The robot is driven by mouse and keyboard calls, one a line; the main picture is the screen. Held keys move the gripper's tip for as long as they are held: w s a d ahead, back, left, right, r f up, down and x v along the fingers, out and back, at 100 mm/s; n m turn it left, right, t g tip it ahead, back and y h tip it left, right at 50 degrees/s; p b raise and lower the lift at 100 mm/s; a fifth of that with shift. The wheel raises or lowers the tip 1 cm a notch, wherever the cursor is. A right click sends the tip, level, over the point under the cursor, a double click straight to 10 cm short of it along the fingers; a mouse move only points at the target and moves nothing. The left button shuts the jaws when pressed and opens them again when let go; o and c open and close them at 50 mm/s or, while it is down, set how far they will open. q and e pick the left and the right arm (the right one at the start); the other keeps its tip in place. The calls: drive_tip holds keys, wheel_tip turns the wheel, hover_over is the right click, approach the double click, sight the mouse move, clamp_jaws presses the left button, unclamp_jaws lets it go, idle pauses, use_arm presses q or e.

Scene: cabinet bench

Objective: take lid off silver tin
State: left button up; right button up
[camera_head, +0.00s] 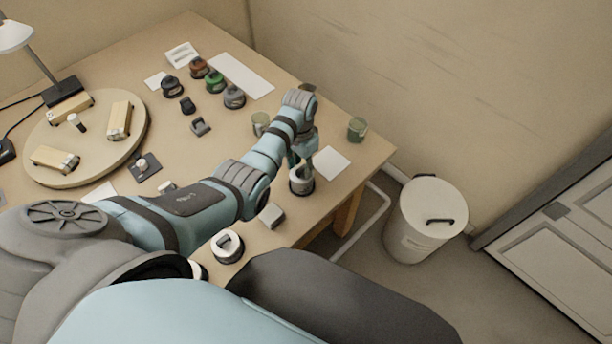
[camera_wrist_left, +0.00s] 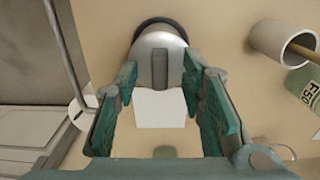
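A silver tin (camera_head: 301,185) with a dark base stands near the table's right front edge, under my left gripper (camera_head: 302,160). In the left wrist view the silver tin (camera_wrist_left: 158,40) is round, with a grey upright handle (camera_wrist_left: 160,68) on its lid and a dark ring around it. My left gripper (camera_wrist_left: 162,78) is open there, its green-padded fingers spread on either side of the handle. I cannot tell whether the fingers touch the lid. The lid sits on the tin. My right gripper is not in view.
A white sheet (camera_head: 332,163) and a green jar (camera_head: 357,128) are near the right edge. A grey block (camera_head: 271,215) and a white lidded container (camera_head: 227,246) stand at the front. Several dark and coloured pots cluster at the back. A white bin (camera_head: 427,222) stands on the floor.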

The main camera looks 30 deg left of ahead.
use_arm(q)
drive_tip(key=shift+f, duration=0.4)
drive_tip(key=shift+s+r, duration=0.25)
drive_tip(key=shift+c, duration=0.2)
drive_tip(key=shift+a, duration=0.1)
clamp_jaws()
drive_tip(key=shift+r, duration=0.1)
